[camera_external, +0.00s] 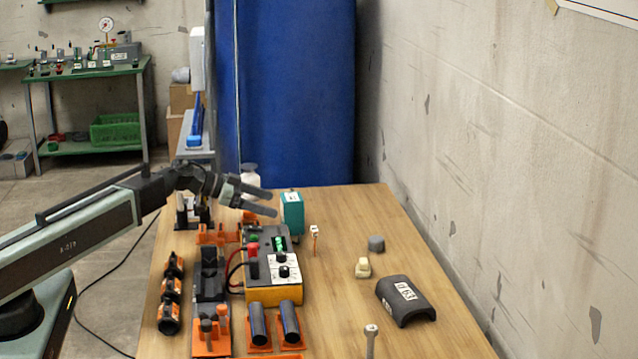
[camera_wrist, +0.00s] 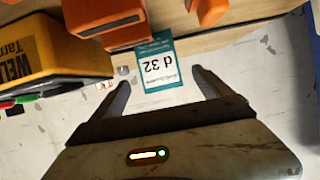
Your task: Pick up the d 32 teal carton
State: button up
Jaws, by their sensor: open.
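The teal carton (camera_external: 293,213) stands upright on the wooden table near its far end. In the wrist view the teal carton (camera_wrist: 160,62) shows its white label, "d 32", upside down, and it lies between the lines of the two fingers. My gripper (camera_external: 273,203) is open and empty, just left of the carton in the external view. In the wrist view my gripper (camera_wrist: 161,78) has its fingers spread wider than the carton. I cannot tell whether any finger touches it.
A yellow and black welding unit (camera_external: 275,268) stands in front of the carton, with orange pipe holders (camera_external: 210,335) around it. A small tagged part (camera_external: 314,238), a grey half-pipe shell (camera_external: 406,298) and a beige fitting (camera_external: 363,267) are to the right. A white bottle (camera_external: 250,180) stands behind.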

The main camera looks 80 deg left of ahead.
aim_at(282, 207)
jog(key=shift+a+f, duration=0.1)
jog(key=shift+f, duration=0.15)
jog(key=shift+w, duration=0.2)
jog(key=shift+b+x, duration=0.45)
jog(key=shift+x, duration=0.55)
jog(key=shift+r+b+x, duration=0.1)
jog(key=shift+b+x, duration=0.3)
jog(key=shift+x, duration=1)
jog(key=shift+r+b+x, duration=0.15)
jog(key=shift+b+x, duration=0.25)
jog(key=shift+x, duration=0.95)
jog(key=shift+w, duration=0.1)
jog(key=c, duration=1.8)
